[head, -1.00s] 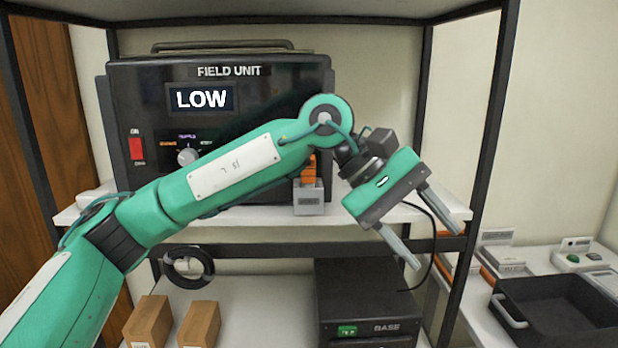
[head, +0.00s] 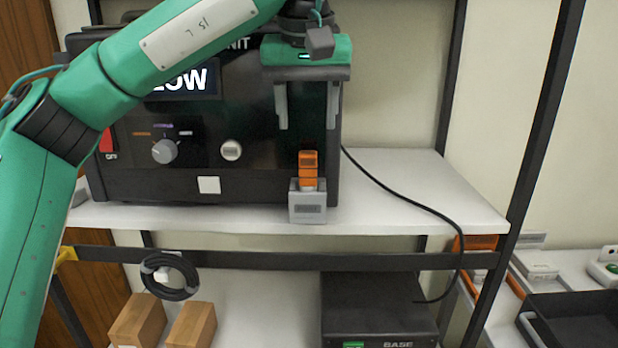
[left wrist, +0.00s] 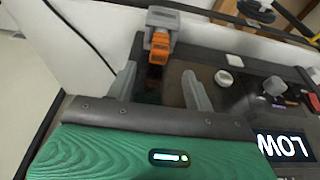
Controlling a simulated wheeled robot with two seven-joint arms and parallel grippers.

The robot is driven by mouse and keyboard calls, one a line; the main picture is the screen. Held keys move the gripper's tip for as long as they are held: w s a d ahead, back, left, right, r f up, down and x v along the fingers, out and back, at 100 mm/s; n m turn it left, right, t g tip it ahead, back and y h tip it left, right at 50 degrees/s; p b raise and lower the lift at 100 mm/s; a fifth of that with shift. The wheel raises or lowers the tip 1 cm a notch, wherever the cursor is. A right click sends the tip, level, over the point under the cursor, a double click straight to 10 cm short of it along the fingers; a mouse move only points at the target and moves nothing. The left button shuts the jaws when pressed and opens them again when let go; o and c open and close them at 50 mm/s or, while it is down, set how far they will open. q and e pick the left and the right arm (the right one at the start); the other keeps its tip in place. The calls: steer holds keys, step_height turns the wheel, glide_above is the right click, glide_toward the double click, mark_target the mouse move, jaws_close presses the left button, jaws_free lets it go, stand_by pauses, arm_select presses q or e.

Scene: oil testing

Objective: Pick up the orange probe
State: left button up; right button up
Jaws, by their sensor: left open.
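The orange probe (head: 308,168) stands upright in a grey holder (head: 307,205) at the front edge of the upper shelf, before the black field unit. My left gripper (head: 307,124) is open and empty, its two fingers pointing down above the probe and apart from it. In the left wrist view the orange probe (left wrist: 160,46) shows beyond and between the open fingers (left wrist: 157,88), with its grey holder (left wrist: 163,20) behind it. My right gripper is not in view.
The field unit (head: 255,180) with knobs stands behind the holder. A black cable (head: 400,203) runs over the shelf (head: 420,180), which is otherwise clear at right. A rack post (head: 530,120) stands at right.

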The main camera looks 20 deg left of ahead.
mark_target(308, 153)
arm_select(q)
steer(key=x, duration=0.4)
steer(key=shift+w+r, duration=0.1)
steer(key=shift+w, duration=0.2)
steer(key=p+x, duration=0.1)
steer(key=x, duration=0.1)
steer(key=shift+f, duration=0.35)
steer(key=p+x, duration=0.1)
steer(key=x, duration=0.3)
steer(key=shift+w+a, duration=0.1)
steer(key=shift+r, duration=0.1)
steer(key=shift+c, duration=1.3)
steer(key=c, duration=0.7)
steer(key=shift+c, duration=0.8)
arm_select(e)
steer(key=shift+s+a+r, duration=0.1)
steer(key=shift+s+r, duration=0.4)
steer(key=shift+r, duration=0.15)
